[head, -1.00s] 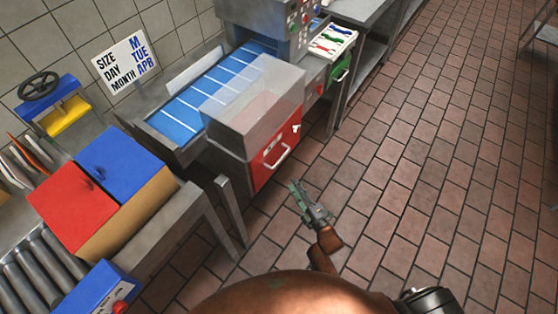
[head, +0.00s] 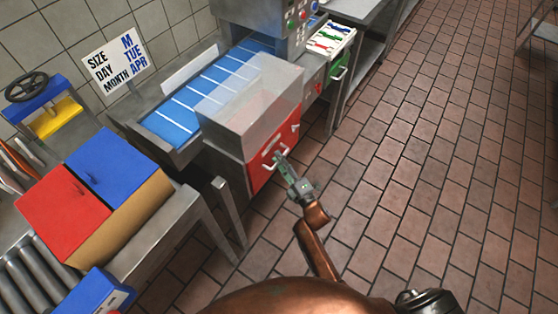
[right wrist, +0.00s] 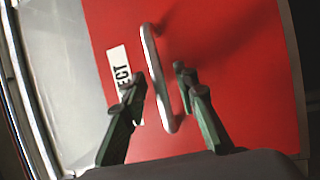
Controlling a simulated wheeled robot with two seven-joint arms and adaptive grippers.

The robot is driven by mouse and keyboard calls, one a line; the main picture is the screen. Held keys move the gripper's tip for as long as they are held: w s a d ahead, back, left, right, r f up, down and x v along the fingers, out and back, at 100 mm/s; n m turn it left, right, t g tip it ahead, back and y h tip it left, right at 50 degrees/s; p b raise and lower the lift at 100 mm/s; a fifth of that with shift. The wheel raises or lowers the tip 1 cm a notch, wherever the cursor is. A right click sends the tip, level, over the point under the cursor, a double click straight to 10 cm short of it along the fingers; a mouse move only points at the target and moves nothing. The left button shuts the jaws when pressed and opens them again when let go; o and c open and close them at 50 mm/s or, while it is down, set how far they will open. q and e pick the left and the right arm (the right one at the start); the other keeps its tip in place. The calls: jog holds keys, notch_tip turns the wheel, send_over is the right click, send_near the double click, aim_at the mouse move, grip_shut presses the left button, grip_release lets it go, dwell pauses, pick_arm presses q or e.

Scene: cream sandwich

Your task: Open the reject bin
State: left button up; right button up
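The reject bin has a red front (head: 262,172) below a clear cover (head: 250,108), beside the blue conveyor. Its front sits flush in the machine. In the right wrist view the red front (right wrist: 235,60) carries a white label (right wrist: 122,75) ending in "ECT" and a pale bar handle (right wrist: 157,80). My right gripper (head: 280,160) is at the handle in the head view. In the right wrist view the gripper (right wrist: 158,82) is open, with one finger on each side of the handle's lower part; I cannot tell whether either finger touches it. My left gripper is not in view.
A blue conveyor (head: 205,90) runs behind the bin. A green-fronted drawer (head: 338,70) with coloured items stands to the right. Red (head: 62,212) and blue (head: 115,168) lidded boxes stand at left. The tiled floor (head: 430,170) at right is clear.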

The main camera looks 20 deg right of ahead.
jog(key=shift+c, duration=0.3)
grip_shut()
dwell(0.4)
